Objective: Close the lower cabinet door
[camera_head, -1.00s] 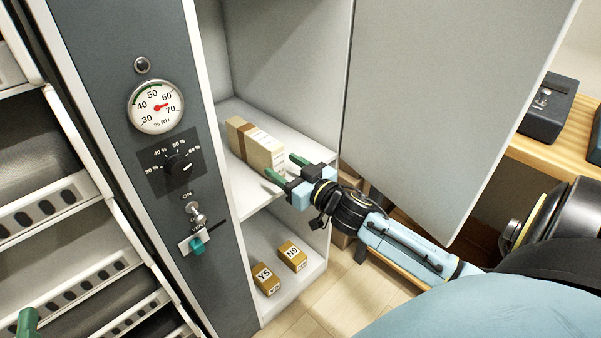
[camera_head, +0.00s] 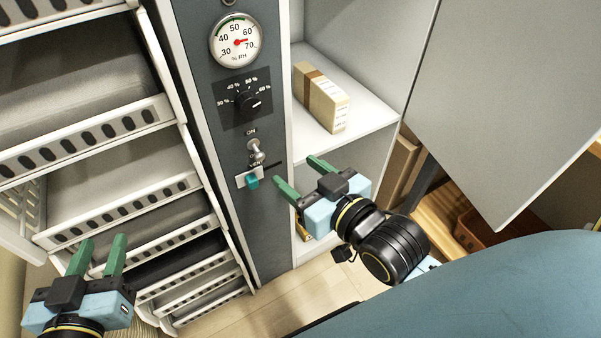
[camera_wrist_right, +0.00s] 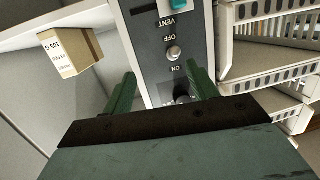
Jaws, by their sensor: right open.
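A grey cabinet door panel (camera_head: 500,110) stands swung open at the upper right of the head view. I cannot tell whether it is the lower door. The white cabinet's shelf (camera_head: 362,125) and the space under it are open to view. My right gripper (camera_head: 297,172) is open and empty in front of the dark control panel's right edge, left of the door and apart from it. Its fingers (camera_wrist_right: 161,75) frame the switch area in the right wrist view. My left gripper (camera_head: 99,243) is open and empty at the lower left, before the racks.
A tan box (camera_head: 322,97) sits on the shelf. The control panel carries a gauge (camera_head: 237,41), a knob (camera_head: 248,101), a toggle switch (camera_head: 256,150) and a teal slider (camera_head: 252,182). White slotted racks (camera_head: 90,135) fill the left. Floor (camera_head: 300,295) shows below.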

